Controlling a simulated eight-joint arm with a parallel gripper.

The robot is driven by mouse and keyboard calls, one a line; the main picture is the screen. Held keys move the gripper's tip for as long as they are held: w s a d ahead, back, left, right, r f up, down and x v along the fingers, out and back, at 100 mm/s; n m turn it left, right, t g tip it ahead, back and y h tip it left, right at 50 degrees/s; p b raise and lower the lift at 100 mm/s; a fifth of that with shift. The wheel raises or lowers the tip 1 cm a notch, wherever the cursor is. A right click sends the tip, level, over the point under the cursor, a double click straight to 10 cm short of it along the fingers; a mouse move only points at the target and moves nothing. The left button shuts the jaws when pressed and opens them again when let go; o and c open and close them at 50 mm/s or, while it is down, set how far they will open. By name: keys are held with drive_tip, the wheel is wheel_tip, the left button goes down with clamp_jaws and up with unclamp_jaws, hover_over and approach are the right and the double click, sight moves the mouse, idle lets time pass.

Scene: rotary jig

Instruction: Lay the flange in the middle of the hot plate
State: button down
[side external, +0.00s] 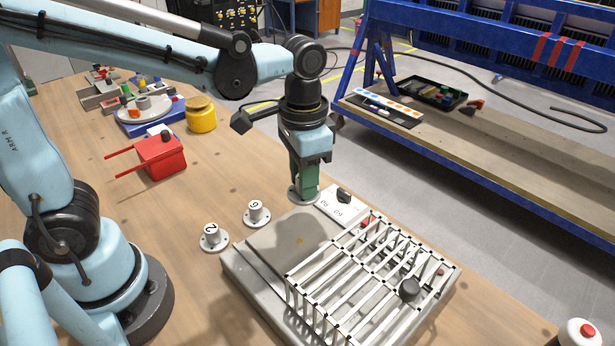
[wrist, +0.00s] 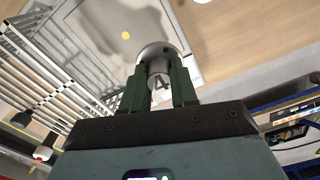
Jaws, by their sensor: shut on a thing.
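My gripper (side external: 304,186) has green fingers and points down at the far left edge of the hot plate. It is shut on a grey metal flange (side external: 296,197). In the wrist view the flange (wrist: 153,50) sits between the fingertips (wrist: 159,82), with a dark mark like a 4 on its hub. The hot plate (side external: 262,262) is a grey slab with a small yellow spot (side external: 300,240) on its bare part. The spot also shows in the wrist view (wrist: 126,35). The flange is beside that spot, toward the far edge; its exact height is unclear.
A white wire rack (side external: 340,270) covers the right part of the plate. A knob panel (side external: 343,205) stands at its far edge. Two numbered flanges (side external: 214,239) (side external: 257,214) stand on the wooden table left of it. A red box (side external: 160,157) and yellow pot (side external: 201,118) lie farther back.

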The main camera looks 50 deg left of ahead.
drive_tip(key=s+d+r+m, duration=0.2)
drive_tip(key=s+d+r, duration=0.1)
drive_tip(key=s+d, duration=0.3)
drive_tip(key=s+d+r+m, duration=0.2)
drive_tip(key=s+d+r, duration=0.15)
drive_tip(key=s, duration=0.35)
hover_over(300, 241)
wheel_tip(300, 241, down, 8)
drive_tip(key=shift+r, duration=0.1)
drive_tip(key=shift+f, duration=2)
drive_tip(key=shift+f, duration=0.1)
drive_tip(key=c, duration=0.9)
unclamp_jaws()
